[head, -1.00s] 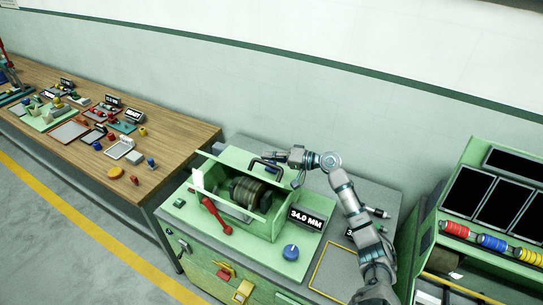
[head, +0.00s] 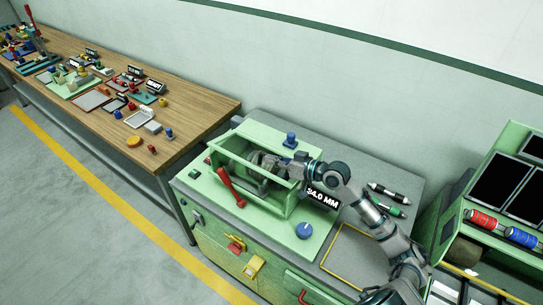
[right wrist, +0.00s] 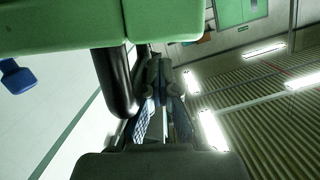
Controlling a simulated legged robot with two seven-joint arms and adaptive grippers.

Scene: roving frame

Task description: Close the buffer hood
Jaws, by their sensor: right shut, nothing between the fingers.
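The buffer hood (head: 225,157) is a green frame on the machine with an open-looking or clear window. Dark round parts (head: 262,186) show inside it. My right gripper (head: 260,161) is over the top of the hood, shut and empty; its fingers are partly lost against the dark parts. In the right wrist view, the shut fingers (right wrist: 160,120) are beside a curved black handle (right wrist: 116,85) under a green body (right wrist: 60,25). I cannot tell whether they touch it. How far the hood is open is unclear. My left gripper is out of view.
A red lever (head: 230,188) stands at the hood's front. Blue knobs stand in front (head: 304,231) and behind (head: 290,140). A "34.0 MM" display (head: 322,198) is to the right. Pens (head: 388,200) lie on the grey top. A wooden bench (head: 190,110) is left.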

